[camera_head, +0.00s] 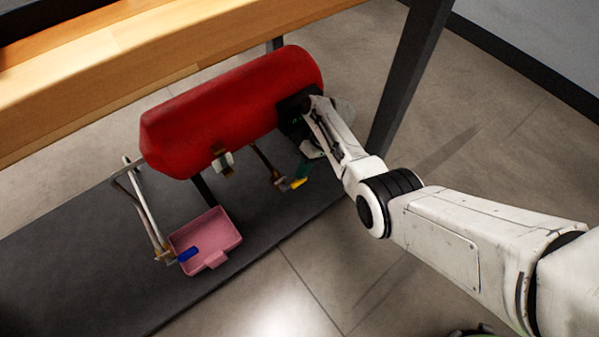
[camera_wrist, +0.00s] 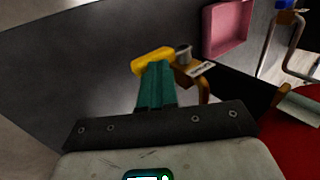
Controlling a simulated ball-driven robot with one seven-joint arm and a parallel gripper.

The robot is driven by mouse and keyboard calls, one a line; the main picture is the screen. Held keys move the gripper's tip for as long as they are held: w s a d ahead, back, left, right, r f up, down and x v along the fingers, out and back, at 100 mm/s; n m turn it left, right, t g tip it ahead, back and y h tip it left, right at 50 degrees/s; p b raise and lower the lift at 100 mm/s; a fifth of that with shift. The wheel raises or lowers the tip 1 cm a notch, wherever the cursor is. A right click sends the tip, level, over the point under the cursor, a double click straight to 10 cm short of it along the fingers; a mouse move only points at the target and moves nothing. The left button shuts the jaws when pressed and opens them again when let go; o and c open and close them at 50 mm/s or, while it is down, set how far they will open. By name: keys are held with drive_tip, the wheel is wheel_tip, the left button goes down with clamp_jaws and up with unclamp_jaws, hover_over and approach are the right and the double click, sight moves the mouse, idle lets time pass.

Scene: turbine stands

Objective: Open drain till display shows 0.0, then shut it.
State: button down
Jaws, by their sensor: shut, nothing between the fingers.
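The red tank (camera_head: 230,110) lies on its side beneath the wooden top, and part of it shows at the lower right of the wrist view (camera_wrist: 300,140). A yellow valve handle (camera_head: 298,183) sits on a brass pipe under the tank's right part. A blue valve handle (camera_head: 187,254) sits on the left pipe, over the pink tray (camera_head: 222,232). My gripper (camera_wrist: 155,66) has its teal fingers shut and empty, with the tips right at the yellow handle (camera_wrist: 153,60); I cannot tell whether they touch. A black box (camera_head: 298,118) at the tank's right end is partly hidden by my arm; no reading is legible.
The wooden table edge (camera_head: 120,60) runs above the tank. A dark table leg (camera_head: 405,85) stands close to the right of my arm. The dark shelf (camera_head: 80,260) lies below the tank, and the floor in front (camera_head: 310,290) is clear.

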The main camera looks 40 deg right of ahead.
drive_tip(key=shift+d+f+b, duration=0.25)
drive_tip(key=shift+f+b, duration=0.15)
drive_tip(key=shift+f, duration=0.15)
drive_tip(key=shift+s+d+f, duration=0.15)
drive_tip(key=shift+s+f, duration=0.1)
drive_tip(key=shift+f, duration=0.15)
drive_tip(key=shift+r, duration=0.1)
drive_tip(key=p+v, duration=0.4)
drive_tip(key=v, duration=0.7)
drive_tip(key=shift+w+a+r, duration=0.25)
drive_tip(key=shift+w+r, duration=0.05)
drive_tip(key=shift+r, duration=0.15)
